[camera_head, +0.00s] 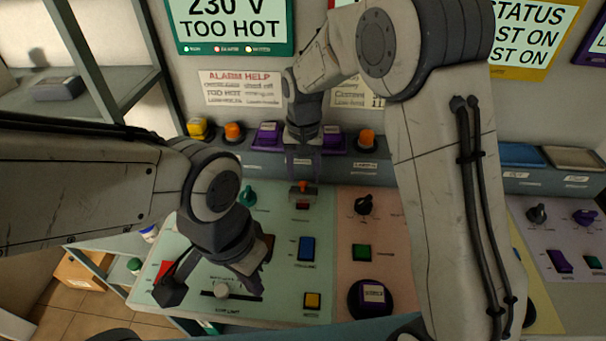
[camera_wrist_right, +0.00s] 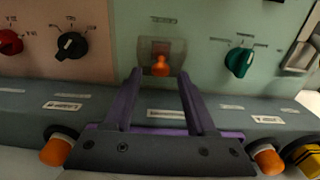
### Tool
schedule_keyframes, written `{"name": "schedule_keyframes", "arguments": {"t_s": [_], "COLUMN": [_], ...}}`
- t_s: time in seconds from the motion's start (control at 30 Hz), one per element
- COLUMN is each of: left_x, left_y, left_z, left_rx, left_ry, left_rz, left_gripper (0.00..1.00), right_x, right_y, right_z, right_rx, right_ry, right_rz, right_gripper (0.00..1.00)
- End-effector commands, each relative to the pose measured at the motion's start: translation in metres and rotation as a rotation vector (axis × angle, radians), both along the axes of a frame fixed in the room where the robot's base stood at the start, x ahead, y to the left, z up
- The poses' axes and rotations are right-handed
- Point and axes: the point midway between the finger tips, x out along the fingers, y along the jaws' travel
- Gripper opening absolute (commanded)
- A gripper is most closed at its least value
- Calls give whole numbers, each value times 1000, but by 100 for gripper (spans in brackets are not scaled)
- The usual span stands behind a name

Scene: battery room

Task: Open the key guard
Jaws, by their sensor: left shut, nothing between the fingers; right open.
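A small clear cover (camera_head: 313,198), which looks like the key guard, is on the pale green panel with an orange part at it. It also shows in the right wrist view as a see-through square (camera_wrist_right: 178,48) around an orange knob (camera_wrist_right: 160,66). I cannot tell whether it is up or down. My right gripper (camera_head: 303,170) is open and empty. In the right wrist view its purple fingers (camera_wrist_right: 160,75) point at the guard, one on each side of the orange knob. My left gripper (camera_head: 253,277) is shut and empty, low over the panel's left part.
A green knob (camera_head: 247,197) is left of the guard; a blue switch (camera_head: 307,248) is below it. A black knob (camera_head: 364,204) is on the pink panel. Orange lamps (camera_head: 234,132) line the grey ledge behind. My left arm hides part of the green panel.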

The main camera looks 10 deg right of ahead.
Motion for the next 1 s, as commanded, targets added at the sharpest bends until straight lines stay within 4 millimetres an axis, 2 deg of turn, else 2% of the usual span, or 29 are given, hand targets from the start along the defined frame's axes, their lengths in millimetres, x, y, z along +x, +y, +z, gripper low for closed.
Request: {"name": "schedule_keyframes", "arguments": {"t_s": [0.13, 0.4, 0.43, 0.5, 0.57, 1.0], "left_x": [0, 0, 0, 0, 0, 0], "left_y": [0, 0, 0, 0, 0, 0], "left_z": [1, 1, 1, 1, 1, 1], "left_rx": [0, 0, 0, 0, 0, 0], "left_ry": [0, 0, 0, 0, 0, 0], "left_rz": [0, 0, 0, 0, 0, 0], "left_gripper": [0, 0, 0, 0, 0, 0], "right_x": [0, 0, 0, 0, 0, 0], "right_y": [0, 0, 0, 0, 0, 0], "right_z": [-9, -11, -11, -11, -11, -10], "right_rx": [0, 1, 1, 1, 1, 0], "right_ry": [0, -1, -1, -1, -1, -1], "right_rz": [0, 0, 1, 1, 1, 1], "right_gripper": [57, 57, 49, 22, 0, 0]}}
